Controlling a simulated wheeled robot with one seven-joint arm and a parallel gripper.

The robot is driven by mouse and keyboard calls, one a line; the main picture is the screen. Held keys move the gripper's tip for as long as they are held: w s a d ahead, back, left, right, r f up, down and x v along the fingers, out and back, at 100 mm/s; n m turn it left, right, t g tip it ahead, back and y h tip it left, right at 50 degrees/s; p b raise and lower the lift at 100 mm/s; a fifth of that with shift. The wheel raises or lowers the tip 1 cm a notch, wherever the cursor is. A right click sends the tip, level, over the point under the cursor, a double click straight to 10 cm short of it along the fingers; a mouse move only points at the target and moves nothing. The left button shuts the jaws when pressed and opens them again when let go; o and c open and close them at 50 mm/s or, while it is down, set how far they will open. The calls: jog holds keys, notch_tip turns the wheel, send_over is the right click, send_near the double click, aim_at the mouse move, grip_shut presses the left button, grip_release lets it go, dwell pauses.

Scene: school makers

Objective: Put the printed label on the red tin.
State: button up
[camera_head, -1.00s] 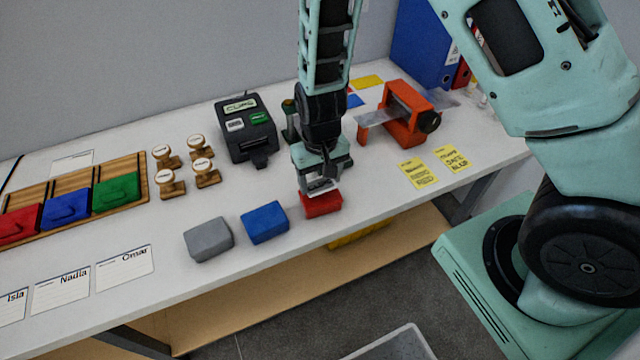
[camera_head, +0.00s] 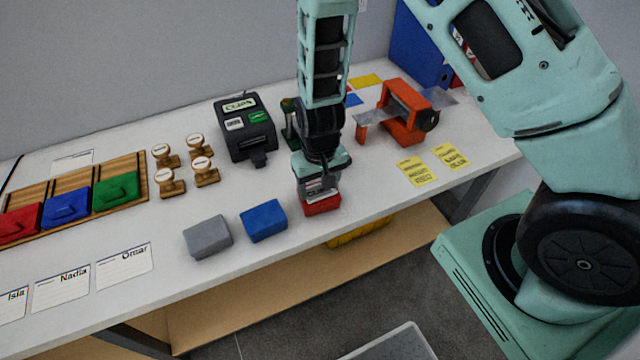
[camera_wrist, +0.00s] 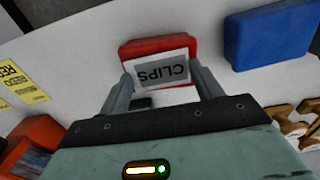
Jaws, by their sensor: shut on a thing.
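The red tin (camera_head: 322,207) stands near the front edge of the table, and it shows in the wrist view (camera_wrist: 160,46). A white printed label (camera_wrist: 158,70) with the word CLIPS, upside down in the wrist view, is between the fingers of my gripper (camera_wrist: 160,84). The gripper is shut on the label. In the wrist view the label overlaps the face of the red tin; whether it touches the tin I cannot tell. In the head view my gripper (camera_head: 318,188) is right over the tin and hides part of it.
A blue tin (camera_head: 264,221) and a grey tin (camera_head: 208,238) stand to the left of the red tin. The black label printer (camera_head: 246,130), several stamps (camera_head: 170,183) and an orange device (camera_head: 403,112) stand farther back. Yellow notes (camera_head: 416,171) lie to the right.

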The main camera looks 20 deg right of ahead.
aim_at(319, 191)
jog(key=o, duration=0.9)
jog(key=shift+s+f, duration=0.25)
jog(key=shift+f, duration=0.5)
jog(key=shift+w+a+r+p, duration=0.1)
jog(key=shift+r+p, duration=0.35)
jog(key=shift+r, duration=0.2)
jog(key=shift+o, duration=0.3)
jog(key=shift+w+r, duration=0.2)
jog(key=shift+r, duration=0.1)
notch_tip(319, 191, up, 11)
jog(key=s+a+r+n, duration=0.3)
jog(key=s+r, duration=0.3)
jog(key=s, duration=0.4)
jog(key=s+a+r+n, duration=0.3)
jog(key=s+r, duration=0.4)
jog(key=s, duration=0.3)
jog(key=shift+n+y+b, duration=0.3)
jog(key=shift+n+b, duration=0.15)
jog(key=shift+n, duration=0.45)
jog(key=shift+r, duration=0.2)
